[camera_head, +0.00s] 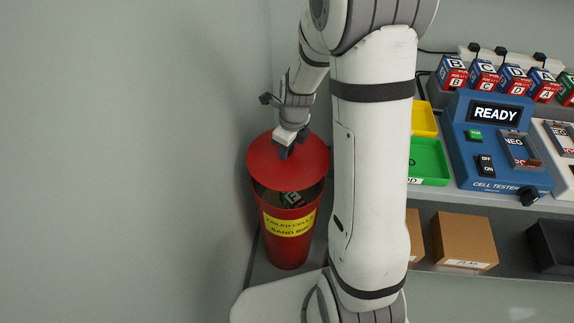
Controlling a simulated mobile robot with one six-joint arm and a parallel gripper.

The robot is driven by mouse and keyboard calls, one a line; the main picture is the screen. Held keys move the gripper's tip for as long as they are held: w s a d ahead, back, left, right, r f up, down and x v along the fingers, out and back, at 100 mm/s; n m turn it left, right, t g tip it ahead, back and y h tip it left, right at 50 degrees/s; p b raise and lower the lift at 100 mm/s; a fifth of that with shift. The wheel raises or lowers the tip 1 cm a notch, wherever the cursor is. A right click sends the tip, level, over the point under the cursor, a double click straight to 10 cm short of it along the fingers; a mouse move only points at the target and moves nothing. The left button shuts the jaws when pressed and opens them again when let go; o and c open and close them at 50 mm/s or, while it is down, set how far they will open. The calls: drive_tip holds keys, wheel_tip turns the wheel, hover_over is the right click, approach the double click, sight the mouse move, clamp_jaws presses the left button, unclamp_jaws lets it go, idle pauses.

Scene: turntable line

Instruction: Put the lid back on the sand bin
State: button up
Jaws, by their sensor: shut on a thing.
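The front of the opening shows, with a dark cell with light markings (292,198) inside. My gripper (285,152) is shut on the lid near its middle, pointing down. The fingertips and any handle are mostly hidden. I cannot tell whether the lid touches the rim.
A bench (440,196) at the right holds a blue cell tester (490,165) reading READY, green (432,160) and yellow (424,120) trays, and several labelled cells at the back. Cardboard boxes (465,240) sit on the shelf below. Walls stand close behind and left of the bin.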

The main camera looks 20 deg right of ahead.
drive_tip(key=shift+s+f+m+b, duration=0.15)
drive_tip(key=shift+f+m+b, duration=0.7)
drive_tip(key=shift+f+m, duration=0.3)
wheel_tip(320, 180, down, 6)
drive_tip(key=b, duration=0.5)
drive_tip(key=shift+f+p, duration=0.15)
drive_tip(key=shift+p, duration=0.7)
idle(1.8)
drive_tip(key=o, duration=1.2)
drive_tip(key=shift+o, duration=0.5)
drive_tip(key=o, duration=0.4)
